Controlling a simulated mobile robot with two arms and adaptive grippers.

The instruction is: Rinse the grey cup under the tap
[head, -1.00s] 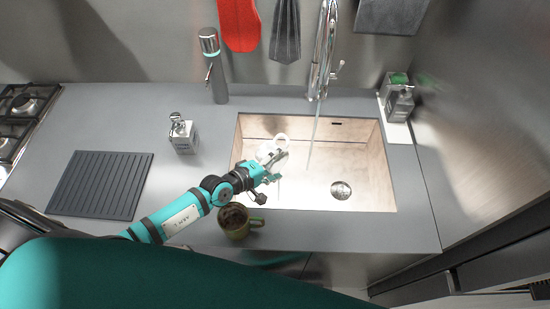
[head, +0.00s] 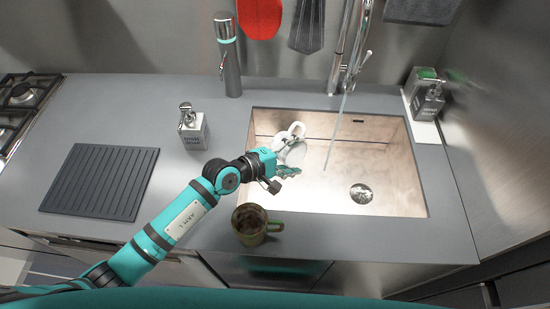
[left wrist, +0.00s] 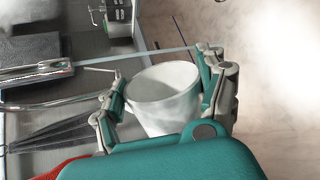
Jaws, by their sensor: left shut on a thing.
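A pale grey, nearly white cup (head: 291,150) is held in the left part of the sink, left of the water stream (head: 334,142). My left gripper (head: 283,170) is shut on it. The left wrist view shows the cup (left wrist: 163,95) between the two fingers (left wrist: 162,72), its open rim visible and its inside pale. The tap (head: 350,50) stands behind the sink and is running; its thin stream falls into the sink (head: 390,190) apart from the cup. My right gripper is not in view.
An olive-green mug (head: 250,226) with brown contents stands on the counter at the sink's front-left edge, close below my left arm. A soap bottle (head: 193,128), a ribbed drying mat (head: 100,182) and a tall dispenser (head: 229,60) stand left. Another bottle (head: 428,102) is at right.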

